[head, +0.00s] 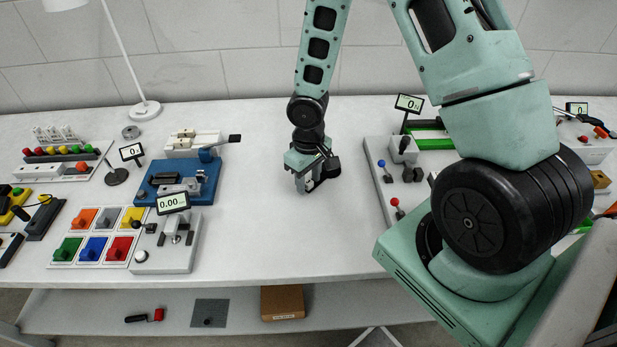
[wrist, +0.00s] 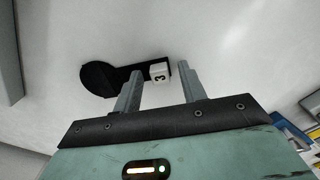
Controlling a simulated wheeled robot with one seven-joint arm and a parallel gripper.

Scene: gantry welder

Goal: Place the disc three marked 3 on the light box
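The disc three (wrist: 98,79) is a flat black round piece with a short black arm that ends in a white block marked 3 (wrist: 160,72). In the head view a dark shape beside my gripper (head: 331,168) looks like the same disc, partly hidden. My gripper (head: 304,184) is low over the table, pointing down. In the wrist view my gripper (wrist: 160,72) is open, its two fingers apart. I cannot make out the light box in either view.
A blue vise-like device (head: 177,182) and coloured blocks on tiles (head: 92,248) stand to the left. A grey panel with levers and knobs (head: 400,185) stands to the right. The white table (head: 262,210) is clear around my gripper. A lower shelf holds a brown box (head: 282,302).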

